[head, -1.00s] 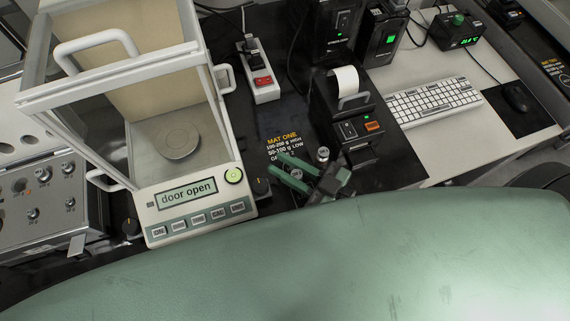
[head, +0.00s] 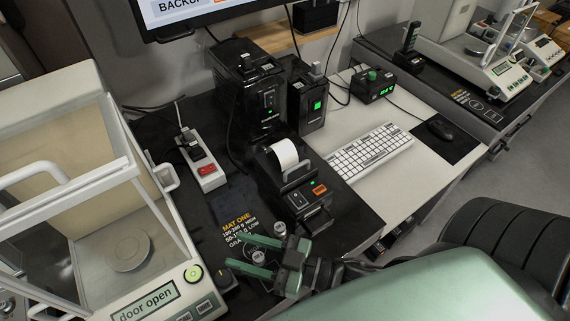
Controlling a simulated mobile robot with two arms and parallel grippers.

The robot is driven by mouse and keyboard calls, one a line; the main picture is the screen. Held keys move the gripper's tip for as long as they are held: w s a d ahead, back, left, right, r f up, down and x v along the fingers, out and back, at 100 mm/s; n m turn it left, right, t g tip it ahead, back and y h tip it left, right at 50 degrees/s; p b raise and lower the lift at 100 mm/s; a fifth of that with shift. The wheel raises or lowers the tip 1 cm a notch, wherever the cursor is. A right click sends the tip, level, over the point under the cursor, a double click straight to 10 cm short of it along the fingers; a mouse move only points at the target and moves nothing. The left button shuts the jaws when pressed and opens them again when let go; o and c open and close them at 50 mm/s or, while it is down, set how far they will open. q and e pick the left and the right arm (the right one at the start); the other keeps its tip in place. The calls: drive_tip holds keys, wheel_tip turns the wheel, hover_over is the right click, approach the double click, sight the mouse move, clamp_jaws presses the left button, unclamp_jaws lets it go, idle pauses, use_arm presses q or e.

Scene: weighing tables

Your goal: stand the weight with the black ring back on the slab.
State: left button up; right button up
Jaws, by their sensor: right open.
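Two small metal weights stand on the black mat with the MAT ONE print (head: 237,222). One weight (head: 258,257) shows between the green fingers of my right gripper (head: 229,252). The other weight (head: 279,228) stands just behind the upper finger. The right gripper is open, its fingers pointing left across the mat. I cannot tell whether it touches either weight. A black ring cannot be made out on either weight. I cannot identify the slab in this view. My left gripper is not in view.
A glass-sided balance (head: 150,303) reading "door open" stands at left, with an empty round pan (head: 131,252). A label printer (head: 291,188) stands behind the mat, a power strip (head: 203,172) beside it. A keyboard (head: 370,150) lies at right. Another balance (head: 490,70) stands far right.

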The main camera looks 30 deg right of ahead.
drive_tip(key=b+v, duration=0.1)
drive_tip(key=v, duration=1.1)
